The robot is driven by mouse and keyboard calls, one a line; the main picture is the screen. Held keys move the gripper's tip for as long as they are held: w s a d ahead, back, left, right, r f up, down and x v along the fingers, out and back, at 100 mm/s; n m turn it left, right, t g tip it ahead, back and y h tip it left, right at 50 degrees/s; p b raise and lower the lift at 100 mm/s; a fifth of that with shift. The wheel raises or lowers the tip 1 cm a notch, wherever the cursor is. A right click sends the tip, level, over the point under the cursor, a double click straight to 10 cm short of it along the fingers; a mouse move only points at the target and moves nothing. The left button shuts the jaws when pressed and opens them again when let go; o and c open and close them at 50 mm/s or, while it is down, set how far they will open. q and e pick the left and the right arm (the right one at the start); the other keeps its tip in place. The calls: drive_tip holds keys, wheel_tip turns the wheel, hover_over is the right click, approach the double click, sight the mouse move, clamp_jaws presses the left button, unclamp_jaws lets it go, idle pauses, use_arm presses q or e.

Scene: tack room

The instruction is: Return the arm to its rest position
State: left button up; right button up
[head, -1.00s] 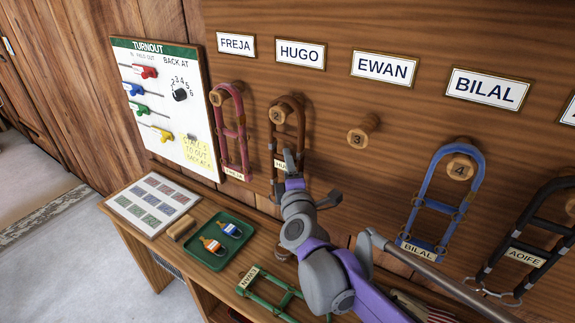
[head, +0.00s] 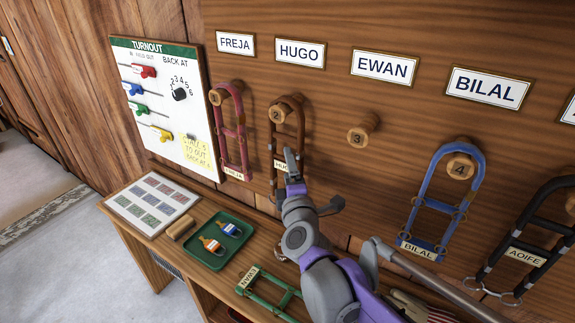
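My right gripper (head: 312,181) is in front of the board below peg 2, its arm coming in from the lower right. Its two fingers stand apart with nothing seen between them. The brown halter (head: 301,128) hangs on peg 2 (head: 279,114) just behind it. The gripper covers part of that halter's lower end and name tag, and I cannot tell whether they touch. My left gripper is not in view.
A pink halter (head: 242,135) hangs on peg 1, a blue one (head: 434,177) on peg 4, a black one (head: 520,235) at right. Peg 3 (head: 358,136) is bare. The bench below holds a green tray (head: 243,242) and a green halter (head: 270,299).

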drive_tip(key=s+d+f+m+g+y+p, duration=0.1)
drive_tip(key=s+f+m+g+y+p, duration=0.15)
drive_tip(key=s, duration=1.05)
drive_tip(key=s+d+f+m+g+h+p, duration=0.3)
drive_tip(key=s+d+f+m+g, duration=0.7)
drive_tip(key=s+d+f+m, duration=0.4)
drive_tip(key=s+f+m+h, duration=0.1)
drive_tip(key=s+f+m, duration=0.1)
drive_tip(key=s, duration=0.2)
drive_tip(key=shift+s+m, duration=0.15)
drive_tip(key=shift+m, duration=0.2)
